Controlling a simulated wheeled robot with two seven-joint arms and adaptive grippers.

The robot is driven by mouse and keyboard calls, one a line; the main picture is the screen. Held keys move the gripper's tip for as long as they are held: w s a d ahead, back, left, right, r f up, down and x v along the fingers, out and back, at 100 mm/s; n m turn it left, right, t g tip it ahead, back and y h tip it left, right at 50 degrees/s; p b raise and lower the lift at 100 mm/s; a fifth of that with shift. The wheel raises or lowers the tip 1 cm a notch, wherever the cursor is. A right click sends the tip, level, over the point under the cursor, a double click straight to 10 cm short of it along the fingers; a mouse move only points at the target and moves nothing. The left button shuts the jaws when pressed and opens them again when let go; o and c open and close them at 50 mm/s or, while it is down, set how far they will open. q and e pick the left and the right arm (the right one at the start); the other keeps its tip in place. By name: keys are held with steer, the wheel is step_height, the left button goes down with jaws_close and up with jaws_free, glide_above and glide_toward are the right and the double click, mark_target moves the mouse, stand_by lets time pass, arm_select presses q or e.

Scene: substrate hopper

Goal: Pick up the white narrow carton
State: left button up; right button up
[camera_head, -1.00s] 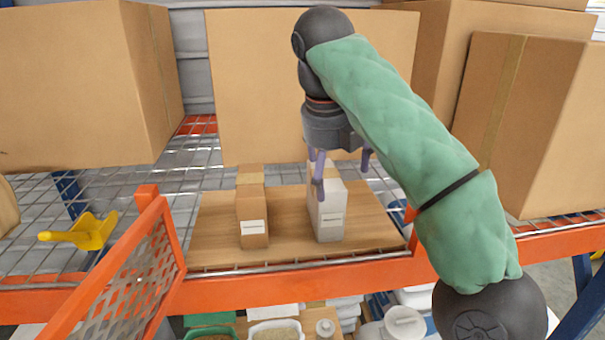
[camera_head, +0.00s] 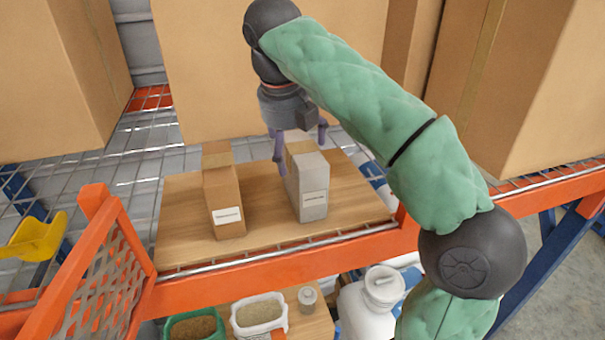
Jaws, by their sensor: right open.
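The white narrow carton (camera_head: 312,190) stands upright on a wooden board (camera_head: 265,228) on the shelf. It has a brown tape strip on top and a label on its front. My right gripper (camera_head: 301,150) is open, pointing down over the back part of the carton. One purple finger hangs at the carton's left side; the other shows behind its top right. I cannot tell whether the fingers touch it. A brown narrow carton (camera_head: 223,195) stands upright to the left on the same board. My left gripper is not in view.
Large cardboard boxes (camera_head: 250,70) stand behind and at both sides. An orange shelf beam (camera_head: 280,265) and a mesh panel (camera_head: 105,275) border the front and left. A yellow scoop (camera_head: 35,240) lies at left. Tubs (camera_head: 260,312) and a white jug (camera_head: 372,305) sit below.

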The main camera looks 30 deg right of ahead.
steer(key=x, duration=0.4)
steer(key=shift+s+f, duration=0.15)
steer(key=shift+s, duration=0.1)
steer(key=shift+w+f, duration=0.2)
steer(key=shift+f, duration=0.3)
steer(key=c, duration=1.4)
